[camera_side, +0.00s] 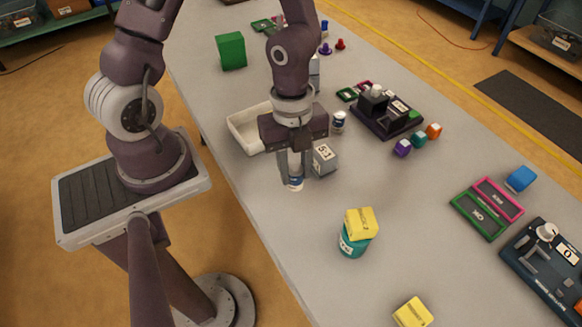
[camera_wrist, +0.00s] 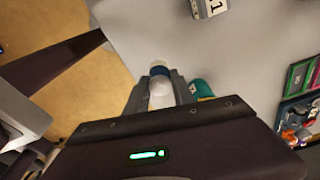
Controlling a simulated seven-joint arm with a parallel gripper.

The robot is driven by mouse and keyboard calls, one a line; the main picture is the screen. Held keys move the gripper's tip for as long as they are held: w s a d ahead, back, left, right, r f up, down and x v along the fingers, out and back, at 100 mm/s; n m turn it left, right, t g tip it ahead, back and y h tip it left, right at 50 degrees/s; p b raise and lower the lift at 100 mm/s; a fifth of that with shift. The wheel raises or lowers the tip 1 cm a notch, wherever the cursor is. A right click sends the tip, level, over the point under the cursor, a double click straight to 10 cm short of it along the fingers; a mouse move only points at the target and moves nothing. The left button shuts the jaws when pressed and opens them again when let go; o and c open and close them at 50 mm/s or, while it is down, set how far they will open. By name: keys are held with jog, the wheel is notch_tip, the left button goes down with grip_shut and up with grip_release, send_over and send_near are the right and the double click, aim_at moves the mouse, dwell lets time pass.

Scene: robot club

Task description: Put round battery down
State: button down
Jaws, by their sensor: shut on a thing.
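My gripper (camera_side: 292,168) points down over the table, shut on a round battery (camera_side: 295,184), a white cylinder with a blue band. Its lower end shows below the fingers, close to the table top; I cannot tell whether it touches. In the wrist view the battery (camera_wrist: 160,72) sits between the two fingers (camera_wrist: 160,92). The fingers hide part of it. A second white and blue cylinder (camera_side: 338,121) stands on the table behind my gripper.
A grey marked block (camera_side: 324,160) stands close right of my gripper. A cream tray (camera_side: 245,128) lies behind left. A teal can (camera_side: 352,244) with a yellow block (camera_side: 361,222) on top stands in front. A dark fixture (camera_side: 386,114) is behind right.

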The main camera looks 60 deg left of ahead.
jog(key=shift+w+r, duration=0.1)
jog(key=shift+r, duration=0.25)
jog(key=w+a+r+n+t+y, duration=0.1)
jog(key=w+a+r+n, duration=0.55)
jog(key=w+n, duration=0.25)
jog(key=w+a+r+n+t, duration=0.1)
jog(key=w+a+r+n, duration=0.5)
jog(key=w+a+n, duration=0.65)
jog(key=a+n, duration=0.2)
jog(key=a, duration=0.7)
jog(key=s+a+f+n, duration=0.2)
jog(key=s+a, duration=0.2)
jog(key=a, duration=0.7)
jog(key=s+a+f+n+y, duration=0.1)
jog(key=s+a+f+n, duration=0.1)
jog(key=a, duration=0.9)
jog(key=s+a+f+n+g, duration=0.1)
jog(key=s+a+f+n, duration=0.1)
jog(key=s+a, duration=0.4)
jog(key=shift+s+a+n+y, duration=0.3)
jog(key=shift+a+n, duration=0.55)
jog(key=shift+a, duration=2.05)
